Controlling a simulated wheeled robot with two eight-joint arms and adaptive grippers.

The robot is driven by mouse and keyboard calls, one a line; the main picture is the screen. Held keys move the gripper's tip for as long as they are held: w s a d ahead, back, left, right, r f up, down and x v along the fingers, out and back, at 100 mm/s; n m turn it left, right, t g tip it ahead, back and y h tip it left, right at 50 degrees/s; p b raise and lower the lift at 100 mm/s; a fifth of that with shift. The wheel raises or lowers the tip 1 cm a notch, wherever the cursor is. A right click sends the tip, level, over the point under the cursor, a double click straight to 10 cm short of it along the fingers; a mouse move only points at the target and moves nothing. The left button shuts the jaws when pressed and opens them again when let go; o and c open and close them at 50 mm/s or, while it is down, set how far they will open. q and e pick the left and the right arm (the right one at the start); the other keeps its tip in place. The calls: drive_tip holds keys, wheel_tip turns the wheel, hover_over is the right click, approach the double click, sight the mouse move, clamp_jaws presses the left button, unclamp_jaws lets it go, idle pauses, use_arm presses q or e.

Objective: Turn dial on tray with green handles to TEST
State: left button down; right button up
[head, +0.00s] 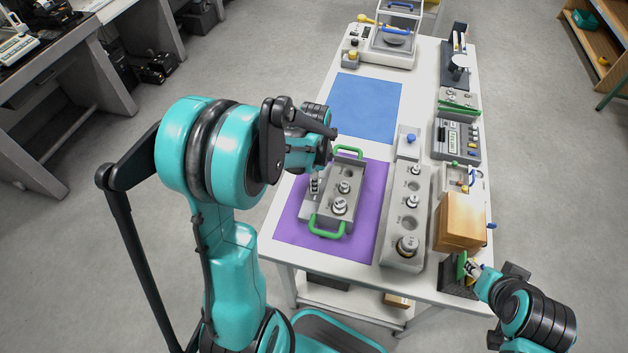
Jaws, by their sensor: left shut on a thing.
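The grey tray with green handles (357,207) lies on the purple mat (372,228), with one handle at its far end and one at its near end. Several metal weights, including a large one (340,205), stand in it. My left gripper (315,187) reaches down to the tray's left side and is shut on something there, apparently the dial. The fingers hide the dial, so its setting cannot be read. My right gripper (470,267) is low at the table's near right corner, beside a small dark and green object (461,268). Its jaw opening is unclear.
A grey weight block (405,215) stands just right of the purple mat. The blue mat (366,106) is bare, and a balance (380,57) stands at the table's far end.

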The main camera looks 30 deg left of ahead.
use_arm(q)
drive_tip(key=c, duration=1.3)
unclamp_jaws()
drive_tip(key=shift+o, duration=0.2)
drive_tip(key=shift+r, duration=0.15)
wheel_tip(320, 180, up, 12)
drive_tip(key=s+d+r+n+t, duration=0.1)
drive_tip(key=s+d+n+t, duration=0.6)
drive_tip(key=s+d+n, duration=0.3)
drive_tip(key=shift+s+n, duration=0.45)
drive_tip(key=shift+n, duration=0.25)
